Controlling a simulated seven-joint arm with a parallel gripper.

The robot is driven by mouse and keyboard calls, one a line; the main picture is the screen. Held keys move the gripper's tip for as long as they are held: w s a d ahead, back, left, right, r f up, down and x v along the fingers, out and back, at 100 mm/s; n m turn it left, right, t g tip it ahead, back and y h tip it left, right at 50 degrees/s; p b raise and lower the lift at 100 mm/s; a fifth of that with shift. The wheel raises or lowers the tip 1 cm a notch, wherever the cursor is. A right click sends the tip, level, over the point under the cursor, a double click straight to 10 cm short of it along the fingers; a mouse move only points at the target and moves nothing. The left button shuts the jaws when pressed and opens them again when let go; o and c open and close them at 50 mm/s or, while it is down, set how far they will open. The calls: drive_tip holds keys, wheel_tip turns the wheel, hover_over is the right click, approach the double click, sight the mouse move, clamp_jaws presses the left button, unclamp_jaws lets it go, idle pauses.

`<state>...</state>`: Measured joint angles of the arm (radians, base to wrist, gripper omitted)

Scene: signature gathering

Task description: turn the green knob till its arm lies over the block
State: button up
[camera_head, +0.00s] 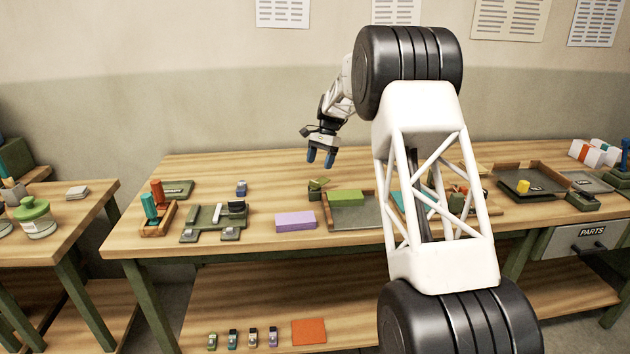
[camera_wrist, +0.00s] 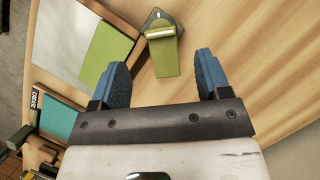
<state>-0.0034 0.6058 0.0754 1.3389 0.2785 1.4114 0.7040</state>
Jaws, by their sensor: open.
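The green knob (camera_wrist: 164,52) lies at the top middle of the wrist view, on a dark grey base (camera_wrist: 156,17). Its green arm carries a white line and points toward my gripper; I see no block under it. The knob also shows small in the head view (camera_head: 318,184). My gripper (camera_wrist: 160,80) is open and empty, its blue fingers apart, with the knob ahead between them. In the head view my gripper (camera_head: 321,158) hangs above the table behind the knob.
A teal piece (camera_wrist: 63,123) shows at the wrist view's left. Bare wood lies left of the knob.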

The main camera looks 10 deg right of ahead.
sight(315, 182)
drive_tip(key=shift+x, duration=3.6)
drive_tip(key=shift+c, duration=0.4)
drive_tip(key=c, duration=1.2)
